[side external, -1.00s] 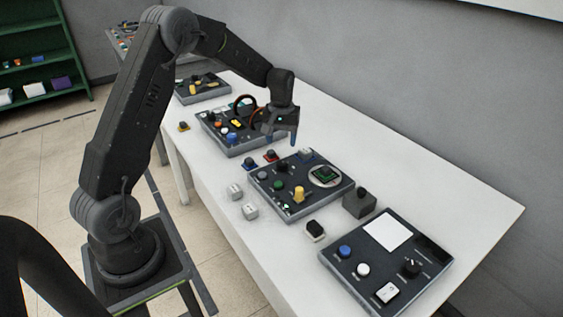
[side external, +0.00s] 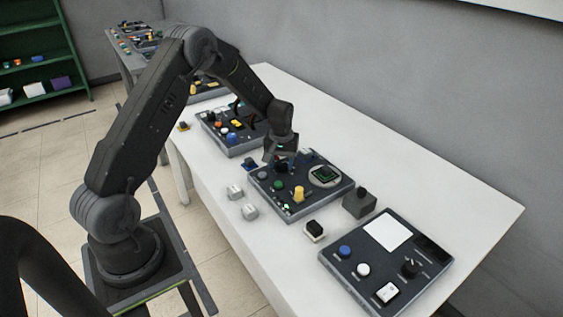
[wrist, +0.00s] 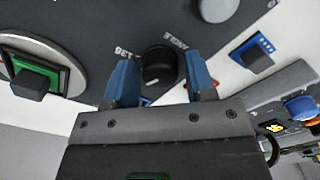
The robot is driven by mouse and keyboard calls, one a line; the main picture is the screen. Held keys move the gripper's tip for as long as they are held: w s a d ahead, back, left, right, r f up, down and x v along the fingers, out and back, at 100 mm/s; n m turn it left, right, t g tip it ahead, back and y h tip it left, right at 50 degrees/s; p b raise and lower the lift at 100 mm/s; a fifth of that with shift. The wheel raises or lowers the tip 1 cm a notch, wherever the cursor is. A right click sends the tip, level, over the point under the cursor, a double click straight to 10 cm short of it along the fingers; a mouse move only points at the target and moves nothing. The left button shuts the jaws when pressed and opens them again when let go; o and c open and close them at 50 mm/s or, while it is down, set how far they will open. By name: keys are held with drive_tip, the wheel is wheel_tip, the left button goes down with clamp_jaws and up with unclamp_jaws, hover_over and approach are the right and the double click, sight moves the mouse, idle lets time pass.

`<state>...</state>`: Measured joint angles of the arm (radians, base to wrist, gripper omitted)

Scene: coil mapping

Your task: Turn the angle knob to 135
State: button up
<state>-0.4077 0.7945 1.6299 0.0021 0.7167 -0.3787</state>
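The dark panel (side external: 314,203) lies on the white table. In the side view my gripper (side external: 281,163) is low over the panel's far left corner. It largely hides the knob there. The knob's exact angle reading cannot be made out.
A round mount with a green-and-black part (side external: 325,175) is on the panel, with a yellow knob (side external: 299,194) and green knob nearby. A dark block (side external: 360,202) and another panel (side external: 340,263) stand to the right. Two white cubes (side external: 250,211) lie in front.

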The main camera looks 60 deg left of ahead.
drive_tip(key=c, duration=0.7)
drive_tip(key=m, duration=0.4)
drive_tip(key=shift+m, duration=2.4)
drive_tip(key=o, duration=0.9)
drive_tip(key=shift+r, duration=0.1)
